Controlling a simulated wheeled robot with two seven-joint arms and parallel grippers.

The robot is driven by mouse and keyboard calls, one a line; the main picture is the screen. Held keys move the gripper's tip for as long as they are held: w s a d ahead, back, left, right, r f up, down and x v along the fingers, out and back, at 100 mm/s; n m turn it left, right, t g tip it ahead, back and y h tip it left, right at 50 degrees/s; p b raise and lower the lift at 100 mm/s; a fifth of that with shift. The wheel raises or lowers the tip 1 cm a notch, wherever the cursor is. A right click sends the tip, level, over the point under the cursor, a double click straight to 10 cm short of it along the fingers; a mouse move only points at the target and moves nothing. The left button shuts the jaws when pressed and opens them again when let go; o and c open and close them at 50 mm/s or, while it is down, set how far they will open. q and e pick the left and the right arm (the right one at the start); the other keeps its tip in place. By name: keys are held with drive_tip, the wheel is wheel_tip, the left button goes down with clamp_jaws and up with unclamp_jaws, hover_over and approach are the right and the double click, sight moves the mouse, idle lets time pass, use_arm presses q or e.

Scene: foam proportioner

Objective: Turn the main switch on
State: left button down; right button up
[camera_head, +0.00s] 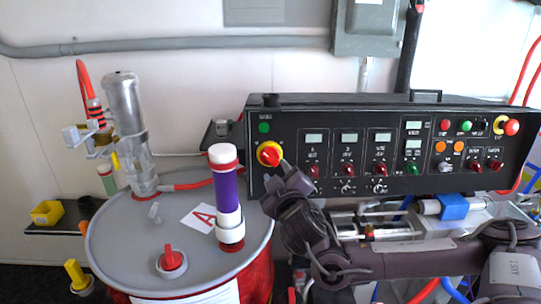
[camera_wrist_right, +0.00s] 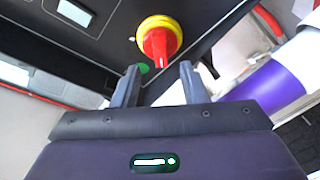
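The main switch (camera_head: 269,154) is a red rotary handle on a yellow ring, at the left end of the black control panel (camera_head: 340,120). A green indicator (camera_head: 264,127) sits above it on the panel. My right gripper (camera_head: 281,172) is at the lower right of the switch in the head view. In the right wrist view the fingers of my right gripper (camera_wrist_right: 158,74) are apart with nothing between them, and the red handle of the switch (camera_wrist_right: 158,45) lies just beyond the fingertips. I cannot tell whether they touch it. My left gripper is not in view.
A grey-lidded red drum (camera_head: 120,245) stands left of the panel, with a purple tube (camera_head: 226,188) upright on it near the switch. A clear cylinder (camera_head: 130,130) stands farther left. A red-and-yellow emergency button (camera_head: 511,127) is at the panel's right end.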

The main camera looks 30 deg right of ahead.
sight(270, 159)
drive_tip(key=p+x, duration=0.2)
drive_tip(key=x, duration=0.2)
drive_tip(key=shift+w+d+r, duration=0.1)
drive_tip(key=shift+w+r, duration=0.1)
drive_tip(key=shift+w+d+f, duration=0.2)
drive_tip(key=shift+w, duration=0.5)
clamp_jaws()
